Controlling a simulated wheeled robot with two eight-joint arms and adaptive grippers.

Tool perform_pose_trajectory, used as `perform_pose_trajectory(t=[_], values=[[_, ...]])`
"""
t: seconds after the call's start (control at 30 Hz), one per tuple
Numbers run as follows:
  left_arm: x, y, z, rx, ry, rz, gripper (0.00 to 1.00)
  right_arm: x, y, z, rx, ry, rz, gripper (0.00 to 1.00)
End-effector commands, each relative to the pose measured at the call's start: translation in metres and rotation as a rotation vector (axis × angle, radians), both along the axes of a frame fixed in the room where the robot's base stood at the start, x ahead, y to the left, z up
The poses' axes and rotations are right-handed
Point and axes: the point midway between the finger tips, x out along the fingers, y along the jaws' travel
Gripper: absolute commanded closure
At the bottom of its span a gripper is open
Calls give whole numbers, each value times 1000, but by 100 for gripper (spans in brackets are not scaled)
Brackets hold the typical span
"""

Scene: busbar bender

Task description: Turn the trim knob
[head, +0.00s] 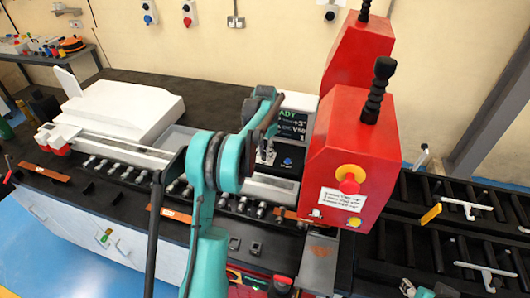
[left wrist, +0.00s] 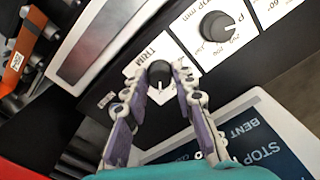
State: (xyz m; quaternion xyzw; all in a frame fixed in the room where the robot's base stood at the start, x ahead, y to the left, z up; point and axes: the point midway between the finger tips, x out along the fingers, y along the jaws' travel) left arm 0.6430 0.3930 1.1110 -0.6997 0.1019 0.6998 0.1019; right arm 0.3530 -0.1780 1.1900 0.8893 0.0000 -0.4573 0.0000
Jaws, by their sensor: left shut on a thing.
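The trim knob (left wrist: 158,71) is a small dark round knob on a white plate marked TRIM, in the left wrist view. A white pointer line shows on its near side. My left gripper (left wrist: 160,80) has its two purple-grey fingers on either side of the knob and is shut on it. In the head view my left gripper (head: 265,153) is over the panel beside the screen (head: 291,125), partly hidden by my teal arm. The screen shows "READY" in part and some small figures.
A larger dark knob (left wrist: 217,27) marked STOP mm is close to the trim knob. The red machine housing (head: 345,165) with a red button and black-handled lever stands right of my left gripper. A copper strip (head: 45,172) lies at the left. Black rollers (head: 440,215) are at the right.

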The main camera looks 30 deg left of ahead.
Motion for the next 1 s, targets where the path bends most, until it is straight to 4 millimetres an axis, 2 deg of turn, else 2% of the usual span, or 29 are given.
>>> perform_pose_trajectory(t=[0.23,0.27,0.3,0.33,0.6,0.73,0.87,1.0], values=[[0,0,0,0,-1,1,100,0,0,0,0,0,0,60],[0,0,0,0,-1,1,69,0,0,0,0,0,0,60],[0,0,0,0,-1,1,58,0,0,0,0,0,0,60],[0,0,0,0,-1,1,53,0,0,0,0,0,0,60],[0,0,0,0,0,1,53,0,0,0,0,0,0,60],[0,0,7,0,0,1,53,0,0,0,0,0,0,60],[0,0,29,0,0,1,53,0,0,0,0,0,0,60],[0,0,61,0,0,1,53,0,0,0,0,0,0,60]])
